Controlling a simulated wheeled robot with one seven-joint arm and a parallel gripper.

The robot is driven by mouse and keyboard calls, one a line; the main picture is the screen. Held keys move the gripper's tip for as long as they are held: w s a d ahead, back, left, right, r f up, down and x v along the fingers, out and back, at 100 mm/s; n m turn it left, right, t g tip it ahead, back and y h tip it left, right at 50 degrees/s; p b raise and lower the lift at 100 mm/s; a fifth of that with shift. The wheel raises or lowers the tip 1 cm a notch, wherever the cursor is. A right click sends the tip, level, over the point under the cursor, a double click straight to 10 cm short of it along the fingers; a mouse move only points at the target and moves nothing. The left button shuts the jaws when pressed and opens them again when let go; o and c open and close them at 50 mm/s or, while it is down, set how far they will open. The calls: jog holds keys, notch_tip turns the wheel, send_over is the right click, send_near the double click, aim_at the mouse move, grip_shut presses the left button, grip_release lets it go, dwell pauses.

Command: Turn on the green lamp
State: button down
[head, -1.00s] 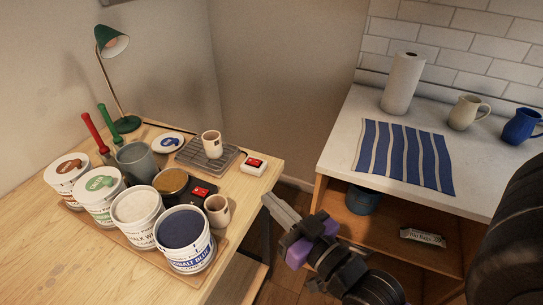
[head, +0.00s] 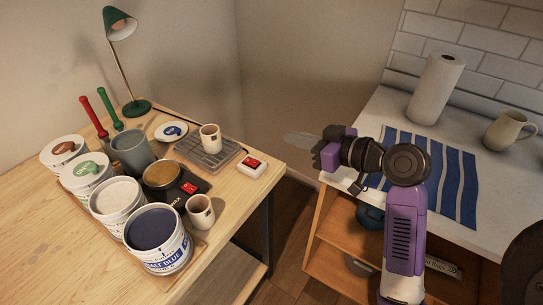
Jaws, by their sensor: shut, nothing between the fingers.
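The green lamp (head: 120,24) stands at the back left of the wooden table, on a thin brass stem and a round green base (head: 137,107). I see no clear glow from its shade. A white switch box (head: 244,173) with a red rocker (head: 253,163) lies at the table's right back corner. A thin dark cord seems to run along the table's back edge between lamp and box. My gripper (head: 290,137) is shut and empty, pointing left, in the air right of the switch box and apart from it.
Several paint tubs (head: 158,240), a black scale (head: 185,180) with another red button, two cups (head: 201,212), and a wire rack (head: 207,154) crowd the table. A counter (head: 385,115) with a striped cloth (head: 450,175), paper towel roll (head: 436,88) and jug (head: 507,130) is at right.

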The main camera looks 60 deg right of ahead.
jog(key=shift+s+a+f+n+g+y, duration=0.2)
jog(key=shift+a+f+n+y, duration=0.15)
jog(key=shift+a+f+n, duration=0.25)
jog(key=shift+s+a+f+n+g+y, duration=0.2)
jog(key=shift+a+f+n+y, duration=0.15)
jog(key=shift+a, duration=0.3)
jog(key=shift+w, duration=0.1)
jog(key=p, duration=0.2)
send_over(251, 162)
jog(key=s, duration=0.3)
jog(key=f, duration=0.3)
jog(key=shift+w+d+f, duration=0.15)
jog(key=shift+w+f, duration=0.05)
jog(key=shift+f, duration=0.15)
jog(key=f, duration=0.3)
jog(key=shift+s+f, duration=0.15)
jog(key=shift+s, duration=0.25)
jog(key=shift+f, duration=0.35)
